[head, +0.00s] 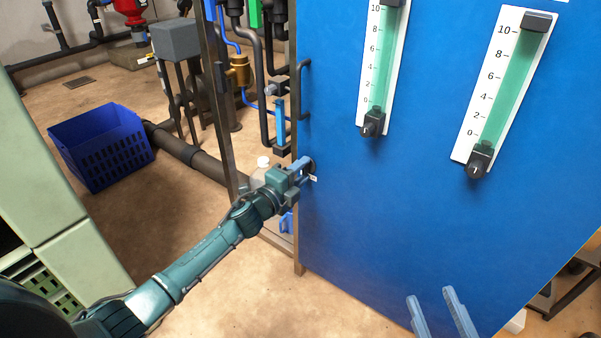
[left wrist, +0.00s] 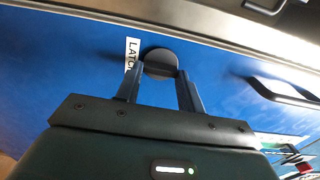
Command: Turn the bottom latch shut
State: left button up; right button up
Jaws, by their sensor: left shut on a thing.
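The bottom latch is a dark round knob (left wrist: 159,62) on the blue panel door (head: 400,220), near the door's left edge in the head view. My right gripper (head: 431,294) shows at the bottom, fingers apart and empty, in front of the door.
A dark door handle (head: 302,90) stands out above the latch; it also shows in the left wrist view (left wrist: 285,92). Two green flow gauges (head: 380,70) (head: 505,90) are mounted on the door. Pipes and a metal post (head: 222,100) stand left of it. A blue crate (head: 100,145) is on the floor.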

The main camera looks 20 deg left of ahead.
pick_arm(q)
jog(key=o, duration=1)
jog(key=shift+s, duration=0.1)
jog(key=p+v, duration=0.3)
jog(key=v, duration=1)
